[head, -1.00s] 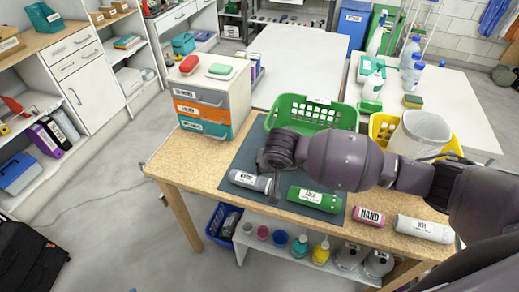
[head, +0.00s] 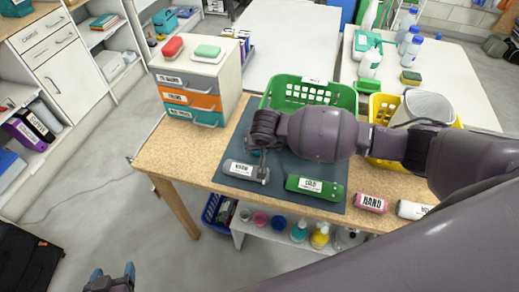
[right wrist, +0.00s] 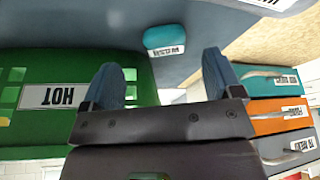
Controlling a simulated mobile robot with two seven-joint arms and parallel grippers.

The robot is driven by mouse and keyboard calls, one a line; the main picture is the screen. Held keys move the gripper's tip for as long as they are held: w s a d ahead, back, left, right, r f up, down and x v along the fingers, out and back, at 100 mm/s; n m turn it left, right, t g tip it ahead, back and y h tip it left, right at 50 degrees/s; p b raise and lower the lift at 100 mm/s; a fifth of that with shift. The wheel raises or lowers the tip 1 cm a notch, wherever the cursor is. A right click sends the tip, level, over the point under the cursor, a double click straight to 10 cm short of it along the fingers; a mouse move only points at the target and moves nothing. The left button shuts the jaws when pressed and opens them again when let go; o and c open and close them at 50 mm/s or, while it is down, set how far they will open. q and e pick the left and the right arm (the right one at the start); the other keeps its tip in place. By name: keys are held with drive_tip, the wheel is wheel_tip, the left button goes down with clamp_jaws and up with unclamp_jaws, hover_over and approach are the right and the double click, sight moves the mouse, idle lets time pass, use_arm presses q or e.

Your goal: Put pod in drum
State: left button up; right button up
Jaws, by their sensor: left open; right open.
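A teal pod-like item with a white label (right wrist: 165,38) lies on the dark mat in the right wrist view, ahead of and between my right gripper's blue fingers (right wrist: 162,78), apart from them. In the head view my right gripper (head: 263,165) is over the mat, and its wrist largely hides the teal item. My left gripper (head: 110,280) is open and empty at the bottom left, away from the table. A pale round bin (head: 428,106), possibly the drum, stands at the yellow basket on the right.
Bare tabletop (head: 180,150) shows at left.

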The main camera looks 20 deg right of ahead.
sight(260, 153)
drive_tip(key=x, duration=0.3)
drive_tip(key=shift+a+f, duration=0.3)
drive_tip(key=shift+w+d+f, duration=0.1)
drive_tip(key=shift+w+f, duration=0.1)
drive_tip(key=shift+f, duration=0.35)
drive_tip(key=c, duration=1.1)
